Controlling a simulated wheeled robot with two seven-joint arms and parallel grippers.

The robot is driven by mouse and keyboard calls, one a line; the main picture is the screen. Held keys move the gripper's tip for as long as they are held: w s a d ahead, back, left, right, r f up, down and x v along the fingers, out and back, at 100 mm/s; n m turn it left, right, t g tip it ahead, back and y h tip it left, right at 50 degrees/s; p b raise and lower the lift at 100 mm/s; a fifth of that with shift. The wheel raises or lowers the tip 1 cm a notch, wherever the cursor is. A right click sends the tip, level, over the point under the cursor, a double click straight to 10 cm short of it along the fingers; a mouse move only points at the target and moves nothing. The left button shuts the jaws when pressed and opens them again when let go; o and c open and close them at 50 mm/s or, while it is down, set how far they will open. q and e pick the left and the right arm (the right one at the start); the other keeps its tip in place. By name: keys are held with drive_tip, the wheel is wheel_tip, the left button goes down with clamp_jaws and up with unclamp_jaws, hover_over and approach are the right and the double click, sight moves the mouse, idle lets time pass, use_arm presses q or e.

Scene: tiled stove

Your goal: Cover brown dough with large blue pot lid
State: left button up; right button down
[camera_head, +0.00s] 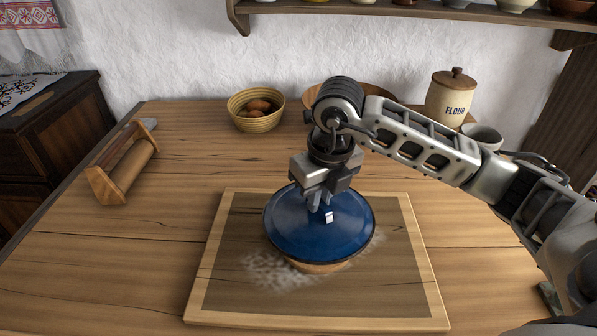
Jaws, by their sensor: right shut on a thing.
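The large blue pot lid (290,232) is in the middle of the head view, over the wooden board (240,310). My right gripper (326,208) points down at the lid's centre and is shut on its knob, which is mostly hidden by the fingers. A strip of the brown dough (318,267) shows below the lid's near edge; the lid hides the rest. I cannot tell whether the lid touches the dough. My left gripper is not in view.
Flour is scattered on the board around the dough. A wooden holder (122,172) stands at the left. A basket (256,122) with brown items, a flour jar (450,98) and a bowl (482,136) stand at the back. The table's left side is mostly clear.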

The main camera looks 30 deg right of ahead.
sight(319, 214)
drive_tip(key=shift+s+r, duration=0.1)
drive_tip(key=shift+s, duration=0.1)
drive_tip(key=shift+w+f+b, duration=0.1)
drive_tip(key=shift+f+b, duration=0.2)
drive_tip(key=shift+b, duration=0.15)
drive_tip(key=shift+f+b, duration=0.3)
drive_tip(key=shift+f, duration=0.05)
wheel_tip(319, 214, down, 3)
drive_tip(key=b, duration=0.3)
drive_tip(key=shift+f, duration=0.15)
drive_tip(key=shift+f+b, duration=0.85)
drive_tip(key=shift+f, duration=0.05)
drive_tip(key=c, duration=1.4)
unclamp_jaws()
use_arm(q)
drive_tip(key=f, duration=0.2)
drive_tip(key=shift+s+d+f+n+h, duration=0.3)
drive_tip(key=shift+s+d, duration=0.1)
use_arm(e)
drive_tip(key=shift+o, duration=0.2)
